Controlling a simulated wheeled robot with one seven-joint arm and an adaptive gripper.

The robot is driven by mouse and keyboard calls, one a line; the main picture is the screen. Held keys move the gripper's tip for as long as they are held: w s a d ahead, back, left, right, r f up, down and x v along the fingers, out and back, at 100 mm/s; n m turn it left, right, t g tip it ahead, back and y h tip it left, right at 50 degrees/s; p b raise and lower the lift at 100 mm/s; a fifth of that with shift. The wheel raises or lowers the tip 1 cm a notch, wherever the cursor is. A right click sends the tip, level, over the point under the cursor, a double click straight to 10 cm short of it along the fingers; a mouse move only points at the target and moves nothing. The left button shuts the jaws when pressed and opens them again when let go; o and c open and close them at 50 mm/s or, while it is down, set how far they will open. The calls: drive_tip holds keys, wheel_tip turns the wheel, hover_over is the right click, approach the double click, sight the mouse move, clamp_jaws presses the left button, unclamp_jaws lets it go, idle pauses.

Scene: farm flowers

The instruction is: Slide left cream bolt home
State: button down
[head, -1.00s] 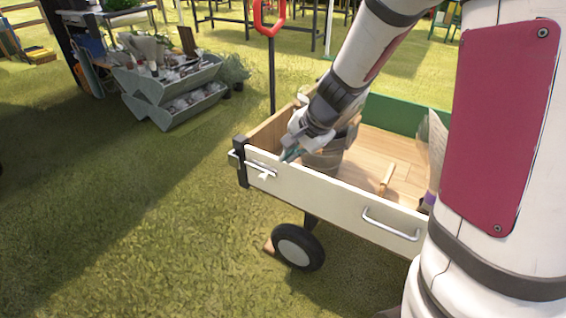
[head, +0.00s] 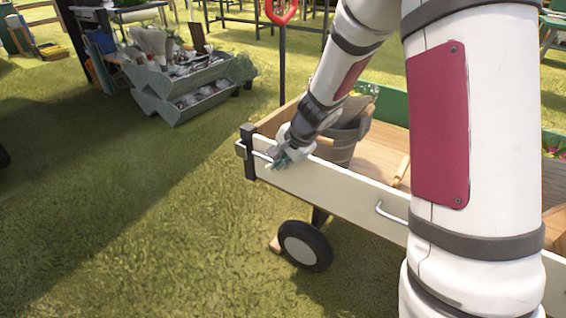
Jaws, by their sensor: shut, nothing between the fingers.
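The left bolt (head: 261,155) is a thin silver rod at the left end of the cart's cream side panel (head: 335,191). It runs by the dark corner post (head: 248,152), and metal shows on the post's far left side too. My gripper (head: 279,162) is shut with teal fingertips, at the panel's top edge beside the right part of the bolt. It hides that part and the bolt's cream handle, so I cannot tell whether the fingers touch it.
A bucket (head: 342,140) stands in the wooden cart bed behind my gripper. A silver handle (head: 391,213) sits on the panel's right part. A wheel (head: 304,245) is below. A grey tiered box (head: 185,88) stands farther back; grass at left is open.

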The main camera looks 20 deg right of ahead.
drive_tip(key=w+a+p, duration=0.1)
drive_tip(key=w+a, duration=0.1)
drive_tip(key=w, duration=0.1)
drive_tip(key=shift+a+p, duration=0.15)
drive_tip(key=shift+p, duration=0.25)
